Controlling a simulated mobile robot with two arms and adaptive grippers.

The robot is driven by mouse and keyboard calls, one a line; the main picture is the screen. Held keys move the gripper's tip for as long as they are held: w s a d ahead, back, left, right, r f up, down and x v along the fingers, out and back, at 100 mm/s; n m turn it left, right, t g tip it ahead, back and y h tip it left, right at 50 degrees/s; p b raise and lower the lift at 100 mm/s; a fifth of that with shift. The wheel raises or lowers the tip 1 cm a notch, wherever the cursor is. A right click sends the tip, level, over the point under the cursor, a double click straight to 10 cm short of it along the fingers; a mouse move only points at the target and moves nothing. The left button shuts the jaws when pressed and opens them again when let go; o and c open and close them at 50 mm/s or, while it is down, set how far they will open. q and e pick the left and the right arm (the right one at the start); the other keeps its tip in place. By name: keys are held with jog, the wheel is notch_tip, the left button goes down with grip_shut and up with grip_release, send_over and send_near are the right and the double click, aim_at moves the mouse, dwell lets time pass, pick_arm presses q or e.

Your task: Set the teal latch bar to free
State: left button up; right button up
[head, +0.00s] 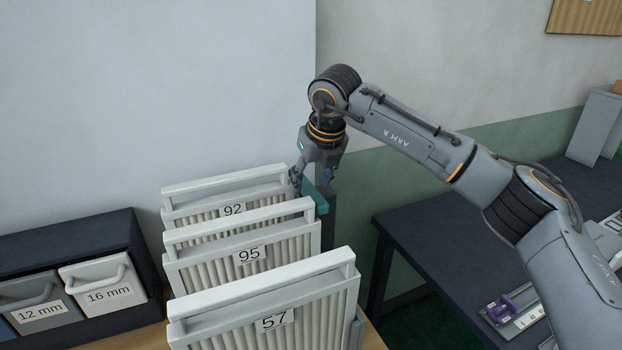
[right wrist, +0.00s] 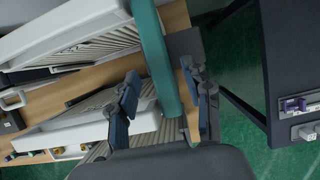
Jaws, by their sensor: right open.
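The teal latch bar (head: 318,199) sits at the right end of the white damper boxes, by a dark upright. My right gripper (head: 311,182) is above it, pointing down, with its fingers apart. In the right wrist view the teal bar (right wrist: 153,50) runs lengthwise between the two open fingers (right wrist: 162,82), with a gap visible on either side. I cannot tell whether either finger touches it. The lower part of the bar is partly hidden by the boxes and the gripper. My left gripper is not in view.
White pleated damper boxes labelled 92 (head: 180,191), 95 (head: 184,235) and 57 (head: 192,306) stand in a row. A dark drawer unit (head: 75,238) is at left. A dark table (head: 440,235) is at right, with a purple part (head: 503,308) on it.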

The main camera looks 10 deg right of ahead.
jog(key=shift+x, duration=1)
jog(key=shift+c, duration=0.2)
grip_shut()
jog(key=shift+w+d+b, duration=0.2)
jog(key=shift+d, duration=0.8)
jog(key=shift+w+d+b, duration=0.15)
jog(key=shift+d+b, duration=0.05)
jog(key=shift+d, duration=0.8)
jog(key=shift+a+r, duration=0.1)
jog(key=shift+c, duration=1.2)
grip_release()
jog(key=shift+o, duration=1.4)
jog(key=shift+d, duration=0.2)
